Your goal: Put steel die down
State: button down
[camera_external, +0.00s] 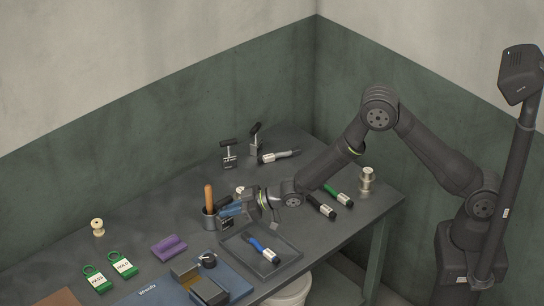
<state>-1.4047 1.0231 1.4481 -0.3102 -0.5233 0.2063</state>
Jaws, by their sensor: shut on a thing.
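My gripper (231,210) reaches left over the middle of the bench, with its blue fingers just right of a grey cup that holds a wooden-handled tool (208,200). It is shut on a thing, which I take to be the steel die. The die is mostly hidden by the fingers and too small to make out clearly. I cannot tell whether it touches the bench or the cup.
A dark tray (283,262) with a blue marker (263,248) lies below my gripper.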

jog(key=w+d+r, duration=0.7)
jog(key=w+r, duration=0.1)
jog(key=w, duration=0.1)
jog(key=w+d+m+t, duration=0.2)
jog(key=w+d+t, duration=0.1)
jog(key=w, duration=0.9)
jog(key=w+d+m+t, duration=0.2)
jog(key=w+d, duration=0.1)
jog(key=w, duration=0.8)
jog(key=w+d+m+t+h, duration=0.2)
jog(key=w+d, duration=0.5)
jog(key=w, duration=0.3)
jog(key=w+d+m+t+h, duration=0.25)
jog(key=w+d, duration=0.45)
jog(key=w, duration=0.4)
jog(key=shift+m+y, duration=0.25)
jog(key=shift+y, duration=0.1)
jog(key=shift+s+a+f, duration=0.4)
jog(key=shift+a+f, duration=1.35)
jog(key=shift+a, duration=0.1)
jog(key=shift+s+a+f, duration=0.45)
jog(key=shift+a+f, duration=1.3)
jog(key=shift+a, duration=0.1)
jog(key=shift+s+a+f, duration=0.4)
jog(key=shift+a+f, duration=1.35)
jog(key=shift+a, duration=0.1)
jog(key=shift+f, duration=0.15)
